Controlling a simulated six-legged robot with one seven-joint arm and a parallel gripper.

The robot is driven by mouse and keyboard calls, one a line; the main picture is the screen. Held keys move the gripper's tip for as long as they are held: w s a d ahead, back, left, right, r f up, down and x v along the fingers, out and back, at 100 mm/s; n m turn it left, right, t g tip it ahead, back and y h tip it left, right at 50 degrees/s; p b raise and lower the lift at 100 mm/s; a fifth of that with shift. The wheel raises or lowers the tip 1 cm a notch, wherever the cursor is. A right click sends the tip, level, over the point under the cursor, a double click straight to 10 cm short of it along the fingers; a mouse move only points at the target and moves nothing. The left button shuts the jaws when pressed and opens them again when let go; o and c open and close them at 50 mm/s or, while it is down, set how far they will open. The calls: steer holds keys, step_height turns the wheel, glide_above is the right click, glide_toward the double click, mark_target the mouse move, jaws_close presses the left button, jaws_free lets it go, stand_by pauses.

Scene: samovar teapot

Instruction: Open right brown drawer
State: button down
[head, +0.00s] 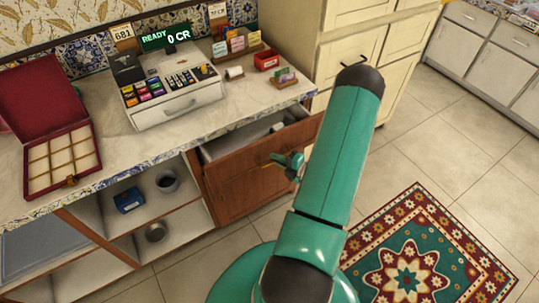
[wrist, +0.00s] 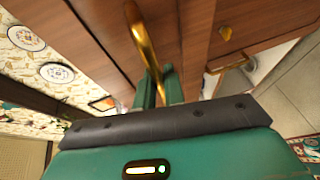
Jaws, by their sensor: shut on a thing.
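The right brown drawer (head: 262,160) is under the counter at its right end. It stands partly pulled out, and its pale inside shows behind the front with some light-coloured items in it. My gripper (head: 287,160) is at the drawer front. In the wrist view, my gripper's green fingers (wrist: 156,88) are shut on the brass drawer handle (wrist: 141,42). The exact contact is partly hidden by the fingers.
Open shelves (head: 165,215) hold a blue box and metal pots. A cash register (head: 178,108) and a red box (head: 40,90) stand on the counter. A patterned rug (head: 425,250) lies on the tiled floor at right.

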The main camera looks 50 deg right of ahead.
steer(key=s+a, duration=0.3)
steer(key=s, duration=0.7)
steer(key=s+a, duration=0.3)
steer(key=s, duration=0.7)
steer(key=shift+s, duration=0.4)
steer(key=c, duration=1.5)
jaws_free()
steer(key=shift+s, duration=0.1)
steer(key=v, duration=1.3)
steer(key=shift+s+r, duration=0.15)
steer(key=shift+s, duration=0.15)
steer(key=shift+d, duration=0.1)
